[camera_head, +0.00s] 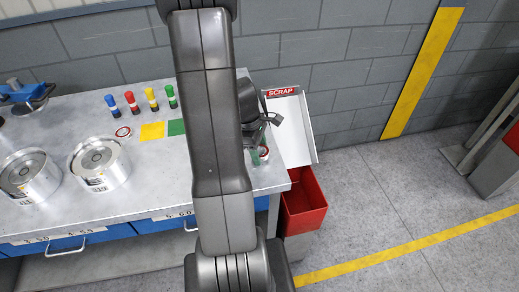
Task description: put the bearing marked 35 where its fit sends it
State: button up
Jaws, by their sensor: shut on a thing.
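My gripper (271,119) is at the right end of the metal bench, partly hidden behind my own arm. It is small and dark in view. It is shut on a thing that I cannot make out. No bearing with a readable 35 shows. A small round item with a red and white ring (263,152) shows just below the gripper, but I cannot tell what it is. A yellow square (152,131) and a green square (177,127) lie flat on the bench. A red scrap bin (304,203) stands beside the bench's right end.
Two metal cylinders (28,176) (99,163) stand on the bench at left. Several coloured plugs, one blue (110,102), stand in a row behind the squares. A blue tool (24,94) is at far left. The white SCRAP panel (296,130) rises behind the bin.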

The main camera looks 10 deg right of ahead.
jog(key=shift+f, duration=0.15)
jog(key=shift+f+b, duration=0.3)
jog(key=shift+s+a+f, duration=0.1)
jog(key=shift+s+f, duration=0.15)
jog(key=shift+s, duration=0.05)
jog(key=o, duration=0.9)
jog(key=shift+c, duration=0.2)
jog(key=o, duration=0.4)
jog(key=shift+f+b, duration=0.2)
jog(key=shift+b, duration=0.15)
jog(key=shift+c, duration=0.2)
jog(key=shift+s, duration=0.1)
jog(key=v, duration=1.3)
jog(key=shift+w+r, duration=0.2)
jog(key=shift+r, duration=0.2)
